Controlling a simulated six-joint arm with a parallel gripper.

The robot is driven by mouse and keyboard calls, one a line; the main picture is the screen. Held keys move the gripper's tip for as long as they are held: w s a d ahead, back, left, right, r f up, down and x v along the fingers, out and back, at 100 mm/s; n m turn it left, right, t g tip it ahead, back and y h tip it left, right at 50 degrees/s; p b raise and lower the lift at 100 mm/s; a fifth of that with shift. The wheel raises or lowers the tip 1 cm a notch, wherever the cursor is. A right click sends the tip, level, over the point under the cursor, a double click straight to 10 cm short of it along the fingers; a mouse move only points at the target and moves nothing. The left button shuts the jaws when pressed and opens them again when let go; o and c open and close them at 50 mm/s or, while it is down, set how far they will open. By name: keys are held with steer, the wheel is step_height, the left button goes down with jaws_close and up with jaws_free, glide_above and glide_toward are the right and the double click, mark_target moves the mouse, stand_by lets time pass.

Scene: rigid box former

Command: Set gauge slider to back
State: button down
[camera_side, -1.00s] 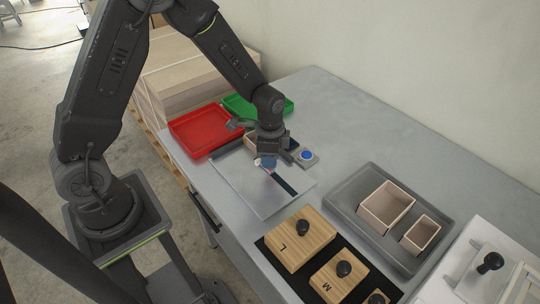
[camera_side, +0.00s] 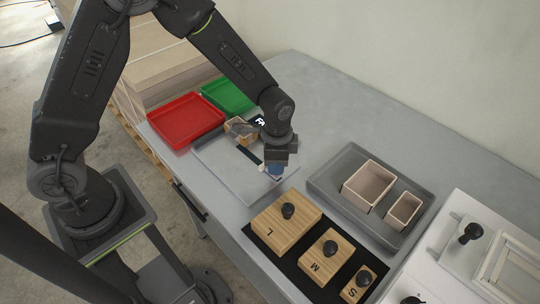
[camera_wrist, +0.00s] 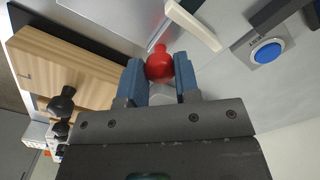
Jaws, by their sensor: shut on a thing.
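In the wrist view, a red knob (camera_wrist: 158,66), seemingly the gauge slider's, sits between the two blue fingers of my gripper (camera_wrist: 159,72), which is shut on it. In the side view, my gripper (camera_side: 272,171) is low over the grey plate (camera_side: 225,167). It is at the lower-right end of a dark strip (camera_side: 248,154) on that plate, near the wooden L block. The fingers and wrist hide the knob and that end of the strip in the side view.
The wooden L block (camera_side: 285,222) and M block (camera_side: 326,258), with black knobs, stand close in front. A grey tray (camera_side: 326,180) with two small wooden boxes lies right. Red (camera_side: 186,119) and green (camera_side: 229,96) trays lie behind. A blue button (camera_wrist: 267,53) shows in the wrist view.

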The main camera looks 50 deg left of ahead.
steer(key=shift+d, duration=0.15)
steer(key=c, duration=0.8)
jaws_free()
steer(key=shift+c, duration=0.2)
step_height(320, 180, up, 14)
steer(key=s+a+r+n+t, duration=0.2)
steer(key=s+a+r+n, duration=0.2)
steer(key=s, duration=0.5)
steer(key=s+a+r+n+t, duration=0.3)
steer(key=s+a+r+n, duration=0.2)
steer(key=s+r, duration=0.2)
steer(key=shift+s+t, duration=0.3)
steer(key=shift+s, duration=0.8)
